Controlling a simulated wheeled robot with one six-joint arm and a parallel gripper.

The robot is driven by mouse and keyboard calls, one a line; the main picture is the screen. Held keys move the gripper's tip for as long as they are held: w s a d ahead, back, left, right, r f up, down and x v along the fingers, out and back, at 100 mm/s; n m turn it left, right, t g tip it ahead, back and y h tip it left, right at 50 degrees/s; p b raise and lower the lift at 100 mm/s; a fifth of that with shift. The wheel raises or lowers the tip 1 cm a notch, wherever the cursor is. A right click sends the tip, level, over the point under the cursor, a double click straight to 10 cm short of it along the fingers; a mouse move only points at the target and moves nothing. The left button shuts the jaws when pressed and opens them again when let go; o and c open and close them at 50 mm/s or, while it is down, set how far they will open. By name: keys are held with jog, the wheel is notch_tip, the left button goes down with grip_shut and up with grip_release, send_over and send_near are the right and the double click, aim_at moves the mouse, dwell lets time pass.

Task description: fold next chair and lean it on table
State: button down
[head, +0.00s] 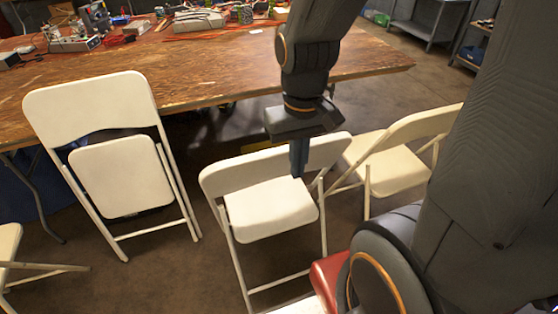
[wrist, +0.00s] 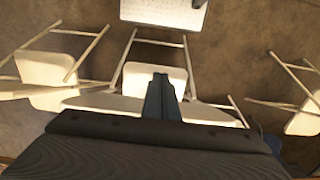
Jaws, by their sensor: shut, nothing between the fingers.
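A white folding chair (head: 272,205) stands unfolded in the middle, its seat down and its backrest (head: 235,176) toward the table. My gripper (head: 298,165) points down at this chair, with shut, empty fingers in front of the backrest and over the rear of the seat. I cannot tell whether they touch it. In the wrist view the shut fingers (wrist: 161,98) overlap the seat (wrist: 157,69) of that chair. Another white chair (head: 88,100) is folded and leans on the wooden table (head: 200,75) at the left.
An unfolded white chair (head: 385,170) stands close on the right. Part of another chair (head: 10,240) shows at the left edge. Electronics and cables (head: 85,38) cover the table's back; its front strip is clear. Grey shelving (head: 425,22) stands beyond, past open floor.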

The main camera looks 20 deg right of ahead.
jog(key=c, duration=1.9)
grip_release()
jog(key=shift+r, duration=0.1)
jog(key=shift+c, duration=0.2)
jog(key=o, duration=0.3)
jog(key=shift+s+a+r+n+p, duration=0.15)
jog(key=shift+n+p, duration=0.25)
jog(key=shift+p, duration=0.4)
jog(key=shift+o, duration=0.6)
jog(key=n+h+p, duration=0.1)
jog(key=p, duration=0.1)
jog(key=r+n+g+h+p, duration=0.1)
jog(key=p, duration=0.1)
jog(key=shift+s+r+n, duration=0.2)
jog(key=shift+r+n, duration=0.1)
jog(key=n+t+h+p, duration=0.5)
jog(key=n+p, duration=0.8)
jog(key=p, duration=0.1)
send_near(276, 151)
jog(key=b+x, duration=0.9)
jog(key=x, duration=0.1)
jog(key=shift+w+d+f, duration=0.1)
jog(key=shift+d+f, duration=0.1)
jog(key=shift+f, duration=0.1)
jog(key=shift+b+x, duration=1.15)
